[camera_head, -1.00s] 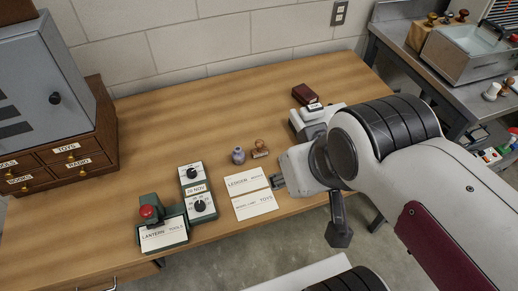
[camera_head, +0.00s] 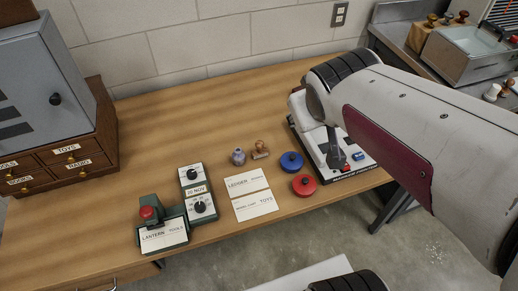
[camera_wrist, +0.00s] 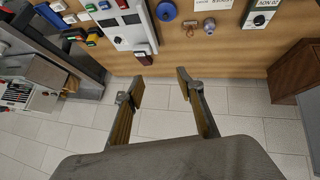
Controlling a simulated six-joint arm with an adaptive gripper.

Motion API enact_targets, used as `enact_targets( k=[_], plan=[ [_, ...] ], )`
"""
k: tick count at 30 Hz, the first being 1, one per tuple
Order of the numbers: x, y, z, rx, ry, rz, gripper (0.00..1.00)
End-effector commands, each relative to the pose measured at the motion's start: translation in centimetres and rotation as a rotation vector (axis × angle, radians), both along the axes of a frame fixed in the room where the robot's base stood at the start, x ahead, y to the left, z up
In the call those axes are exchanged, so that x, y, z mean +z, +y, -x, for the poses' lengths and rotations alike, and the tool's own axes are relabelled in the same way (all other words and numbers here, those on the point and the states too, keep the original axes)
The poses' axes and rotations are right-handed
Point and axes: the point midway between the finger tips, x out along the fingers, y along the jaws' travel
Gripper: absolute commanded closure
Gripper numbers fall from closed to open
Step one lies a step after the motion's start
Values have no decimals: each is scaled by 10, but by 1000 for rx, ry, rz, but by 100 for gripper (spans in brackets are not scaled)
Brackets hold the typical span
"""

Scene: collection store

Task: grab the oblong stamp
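The oblong stamp (camera_head: 260,149), with a rounded wooden handle on a brown block base, stands upright on the wooden desk. In the wrist view it shows small at the top (camera_wrist: 190,29). A small grey-purple round-topped object (camera_head: 238,156) stands just left of it in the head view, apart from it. My gripper (camera_wrist: 158,92) is open, with nothing between its two fingers. In the wrist view the stamp lies well beyond the fingertips. In the head view my arm hides the gripper.
A blue disc (camera_head: 291,161) and a red disc (camera_head: 304,185) lie right of the stamp. Paper cards (camera_head: 247,182) lie in front. A green device (camera_head: 162,227) and dial boxes (camera_head: 196,190) stand left. A white device (camera_head: 343,150) is partly behind my arm. The desk behind the stamp is clear.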

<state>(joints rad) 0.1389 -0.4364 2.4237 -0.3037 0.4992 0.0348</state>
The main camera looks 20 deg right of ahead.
Motion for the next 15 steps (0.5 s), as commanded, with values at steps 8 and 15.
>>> enact_targets(
  k=[8, 15],
  plan=[
    [-8, -34, -55, 49, -47, 97, 62],
    [-21, -55, -98, 119, -84, 156, 62]
  ],
)
